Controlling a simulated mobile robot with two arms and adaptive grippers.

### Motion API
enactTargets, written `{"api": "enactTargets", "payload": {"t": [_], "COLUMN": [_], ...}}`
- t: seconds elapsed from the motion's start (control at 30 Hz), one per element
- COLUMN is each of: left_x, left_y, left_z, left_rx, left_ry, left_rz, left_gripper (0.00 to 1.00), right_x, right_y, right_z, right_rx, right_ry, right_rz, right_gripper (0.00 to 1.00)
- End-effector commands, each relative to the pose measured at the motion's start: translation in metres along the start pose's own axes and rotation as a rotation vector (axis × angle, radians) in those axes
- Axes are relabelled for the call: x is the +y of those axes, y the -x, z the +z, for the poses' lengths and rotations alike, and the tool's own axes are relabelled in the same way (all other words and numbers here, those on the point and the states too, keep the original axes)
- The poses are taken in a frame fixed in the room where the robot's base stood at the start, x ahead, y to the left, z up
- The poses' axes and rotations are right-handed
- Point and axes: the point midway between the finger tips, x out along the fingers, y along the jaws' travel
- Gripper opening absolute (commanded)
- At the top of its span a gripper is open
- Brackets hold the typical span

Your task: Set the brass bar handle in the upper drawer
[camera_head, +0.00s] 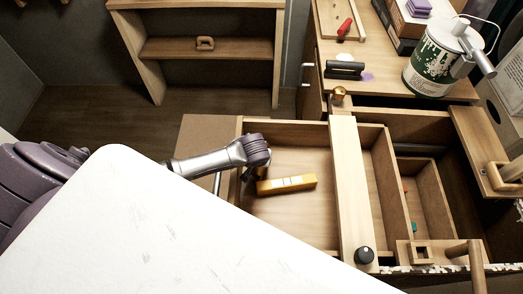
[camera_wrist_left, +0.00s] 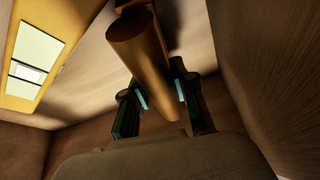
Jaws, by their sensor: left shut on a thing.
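The brass bar handle (camera_wrist_left: 143,50) is a smooth brown-gold cylinder in the left wrist view, held between the fingers of my left gripper (camera_wrist_left: 160,92). In the head view my left gripper (camera_head: 258,160) reaches in from the left over the left part of an open wooden drawer (camera_head: 300,215), shut on the handle. The handle is mostly hidden there by the gripper. I cannot tell whether it touches the drawer floor. My right gripper is not in view.
A yellow spirit level (camera_head: 287,184) lies in the drawer right beside the gripper; it also shows in the left wrist view (camera_wrist_left: 35,55). A large white panel (camera_head: 150,230) covers the front left. Narrower compartments (camera_head: 430,195) lie to the right. The drawer's front floor is clear.

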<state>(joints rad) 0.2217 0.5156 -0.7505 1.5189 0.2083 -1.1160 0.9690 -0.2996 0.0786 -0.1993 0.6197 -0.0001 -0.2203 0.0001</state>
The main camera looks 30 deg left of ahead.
Motion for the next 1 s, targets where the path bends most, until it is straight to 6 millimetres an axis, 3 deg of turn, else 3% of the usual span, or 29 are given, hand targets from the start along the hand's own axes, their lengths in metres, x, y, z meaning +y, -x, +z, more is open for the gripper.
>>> {"api": "enactTargets", "payload": {"t": [0.43,0.47,0.63,1.0], "left_x": [0.0001,0.0001,0.0001,0.0000], "left_y": [-0.0066,-0.0066,-0.0062,-0.0064], "left_z": [0.0027,0.0026,0.0024,0.0028], "left_rx": [0.000,0.001,0.000,0.000], "left_ry": [0.000,0.000,0.000,0.000], "left_rz": [0.000,0.000,0.000,0.000], "left_gripper": [0.00,0.28,0.56,0.56], "right_x": [-0.0012,-0.0012,-0.0011,-0.0007], "right_y": [-0.0041,-0.0040,-0.0037,-0.0037], "right_z": [0.0008,0.0008,0.0008,0.0009], "right_rx": [-0.001,-0.001,0.000,0.000], "right_ry": [0.001,0.001,0.001,0.001], "right_rz": [-0.001,-0.001,-0.001,-0.001], "right_gripper": [0.66,0.66,0.66,0.66]}}
